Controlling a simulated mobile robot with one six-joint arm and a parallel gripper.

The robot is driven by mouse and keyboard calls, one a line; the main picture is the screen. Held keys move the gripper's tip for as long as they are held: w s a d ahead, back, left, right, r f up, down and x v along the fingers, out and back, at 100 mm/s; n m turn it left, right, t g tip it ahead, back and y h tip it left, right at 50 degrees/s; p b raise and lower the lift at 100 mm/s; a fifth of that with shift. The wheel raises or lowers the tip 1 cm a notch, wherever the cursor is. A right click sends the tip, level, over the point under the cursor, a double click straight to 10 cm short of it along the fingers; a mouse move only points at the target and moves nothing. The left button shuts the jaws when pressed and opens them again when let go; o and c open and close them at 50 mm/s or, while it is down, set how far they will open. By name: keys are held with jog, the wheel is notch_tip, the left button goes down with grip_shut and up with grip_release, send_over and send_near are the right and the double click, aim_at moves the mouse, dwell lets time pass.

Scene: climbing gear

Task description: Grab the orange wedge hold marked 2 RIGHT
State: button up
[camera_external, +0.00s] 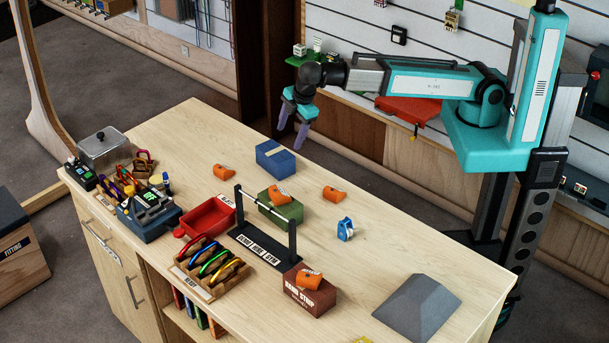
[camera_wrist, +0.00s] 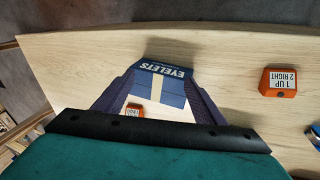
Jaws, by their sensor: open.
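An orange wedge hold (camera_wrist: 278,82) lies on the table at the right of the wrist view, its white label reading "1 UP 2 RIGHT" upside down. It seems to be the wedge right of the blue box in the external view (camera_external: 334,193). My gripper (camera_external: 292,133) hangs open and empty above the table's far side, up and left of that wedge. In the wrist view my fingers (camera_wrist: 161,76) frame the blue box, with the wedge outside them. Another orange wedge (camera_wrist: 134,110) shows between the fingers, its label unreadable; it seems to be the left one (camera_external: 223,171).
The blue EYELETS box (camera_external: 275,160) stands near the wedge. More orange wedges sit on the green box (camera_external: 289,212) and brown box (camera_external: 309,299). A black stand with a bar (camera_external: 266,246) and a blue device (camera_external: 345,228) are close by.

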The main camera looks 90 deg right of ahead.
jog(key=s+a+r+n+g+y+p, duration=0.1)
jog(key=s+a+r+p, duration=0.1)
jog(key=s+a, duration=0.4)
jog(key=s+a+r+n+g+p, duration=0.1)
jog(key=s+a+r+p, duration=0.1)
jog(key=s+a, duration=0.5)
jog(key=a+r, duration=0.1)
jog(key=a, duration=0.2)
jog(key=shift+a+r+n+g+y, duration=0.2)
jog(key=shift+a+n+g+y, duration=0.1)
jog(key=shift+g+y, duration=0.1)
jog(key=shift+d, duration=0.1)
jog(key=b, duration=0.2)
send_over(336, 189)
jog(key=shift+w+f, duration=0.15)
jog(key=shift+f, duration=3)
jog(key=shift+f+b, duration=0.65)
jog(key=shift+f, duration=0.5)
jog(key=shift+f, duration=0.1)
jog(key=shift+f+b, duration=2.1)
jog(key=shift+f, duration=0.4)
